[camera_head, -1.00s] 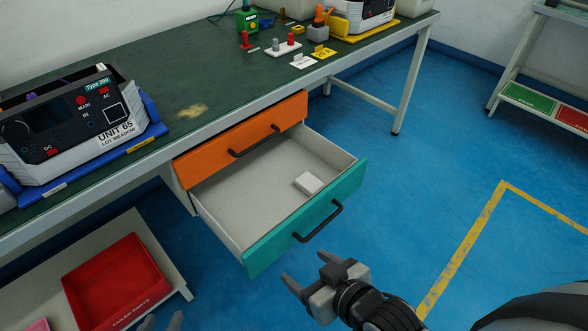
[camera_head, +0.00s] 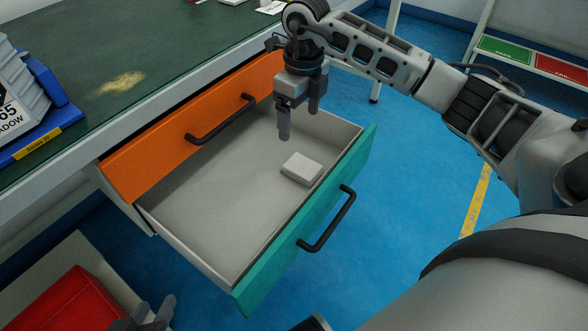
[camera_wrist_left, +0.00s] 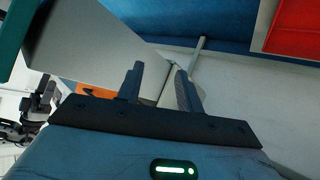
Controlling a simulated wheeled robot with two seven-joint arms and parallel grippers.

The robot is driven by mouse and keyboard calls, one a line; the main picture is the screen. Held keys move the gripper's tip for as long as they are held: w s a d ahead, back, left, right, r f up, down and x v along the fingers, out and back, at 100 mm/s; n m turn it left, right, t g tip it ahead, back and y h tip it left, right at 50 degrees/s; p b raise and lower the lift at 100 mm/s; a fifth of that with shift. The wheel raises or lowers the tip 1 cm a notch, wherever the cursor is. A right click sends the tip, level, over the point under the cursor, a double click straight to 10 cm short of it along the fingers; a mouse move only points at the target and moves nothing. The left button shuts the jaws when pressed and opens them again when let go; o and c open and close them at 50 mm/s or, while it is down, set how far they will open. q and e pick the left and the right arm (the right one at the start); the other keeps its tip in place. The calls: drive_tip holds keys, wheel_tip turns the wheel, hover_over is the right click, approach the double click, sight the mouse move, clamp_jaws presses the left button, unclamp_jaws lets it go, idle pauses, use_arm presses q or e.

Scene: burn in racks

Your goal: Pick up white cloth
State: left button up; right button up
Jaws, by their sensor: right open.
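The white cloth (camera_head: 302,168) is a small folded square, lying flat in the open drawer (camera_head: 215,200) with the teal front, near that front's inner side. My right gripper (camera_head: 299,118) is open and points down over the drawer, above and slightly behind the cloth, apart from it. Nothing shows between its fingers. My left gripper (camera_head: 154,310) is at the bottom left, outside the drawer. In the left wrist view its fingers (camera_wrist_left: 160,82) stand apart with nothing held.
An orange drawer front (camera_head: 190,130) with a black handle sits under the green bench top (camera_head: 150,60). The teal front (camera_head: 310,225) also has a black handle. A red tray (camera_head: 65,300) is at the lower left. The drawer is otherwise empty.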

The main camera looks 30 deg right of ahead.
drive_tip(key=b, duration=0.2)
hover_over(302, 165)
drive_tip(key=f, duration=0.9)
drive_tip(key=shift+s+a+f, duration=0.1)
drive_tip(key=shift+s+f, duration=0.15)
drive_tip(key=shift+f, duration=0.1)
drive_tip(key=f+b, duration=0.2)
drive_tip(key=f, duration=0.3)
drive_tip(key=shift+w, duration=0.2)
drive_tip(key=shift+f, duration=0.4)
drive_tip(key=shift+c, duration=0.6)
use_arm(q)
drive_tip(key=r+t, duration=0.1)
drive_tip(key=d+r+t+h, duration=0.1)
drive_tip(key=shift+w+d+r, duration=0.15)
drive_tip(key=shift+w+r, duration=0.05)
drive_tip(key=shift+r, duration=0.1)
use_arm(e)
drive_tip(key=c, duration=1)
